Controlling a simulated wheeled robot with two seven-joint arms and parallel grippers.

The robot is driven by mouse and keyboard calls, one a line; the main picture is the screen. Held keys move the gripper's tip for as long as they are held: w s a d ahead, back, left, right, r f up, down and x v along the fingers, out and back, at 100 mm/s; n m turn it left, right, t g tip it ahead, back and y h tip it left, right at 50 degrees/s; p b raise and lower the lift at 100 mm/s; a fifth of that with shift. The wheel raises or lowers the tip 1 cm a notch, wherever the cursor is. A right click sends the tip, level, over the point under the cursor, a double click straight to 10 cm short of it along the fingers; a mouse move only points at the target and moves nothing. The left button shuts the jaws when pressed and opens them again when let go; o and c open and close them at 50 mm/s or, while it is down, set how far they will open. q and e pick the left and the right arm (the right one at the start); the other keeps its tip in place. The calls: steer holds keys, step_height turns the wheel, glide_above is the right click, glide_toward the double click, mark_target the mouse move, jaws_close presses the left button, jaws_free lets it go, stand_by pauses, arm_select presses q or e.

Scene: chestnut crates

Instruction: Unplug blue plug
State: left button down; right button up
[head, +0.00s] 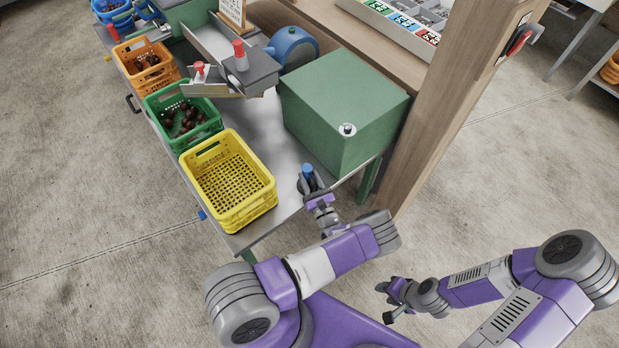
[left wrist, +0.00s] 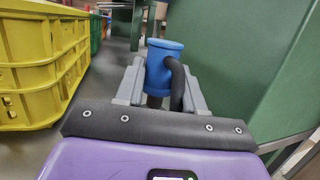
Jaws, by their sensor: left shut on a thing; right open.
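The blue plug (head: 308,171) is a short blue cylinder at the near end of the metal table, between the yellow crate and the green box. My left gripper (head: 311,183) is at the plug and shut on it. In the left wrist view the blue plug (left wrist: 163,65) stands upright between the grey fingers, with a black cable curving down its right side. What lies under the plug is hidden by the gripper, so I cannot tell whether it is seated in a socket. My right gripper (head: 388,300) is open and empty, low over the floor right of the table.
The yellow crate (head: 240,213) is empty, left of the plug. A green crate (head: 150,103) and an orange crate (head: 123,50) hold chestnuts. The green box (head: 340,105) and a wooden post (head: 440,120) stand close on the right.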

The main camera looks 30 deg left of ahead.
mark_target(310, 186)
arm_select(q)
steer(key=shift+f+b, duration=1.5)
steer(key=shift+f, duration=0.25)
steer(key=c, duration=0.6)
jaws_free()
steer(key=p+v, duration=0.1)
steer(key=v, duration=0.6)
steer(key=shift+s+d, duration=0.15)
steer(key=shift+d, duration=0.05)
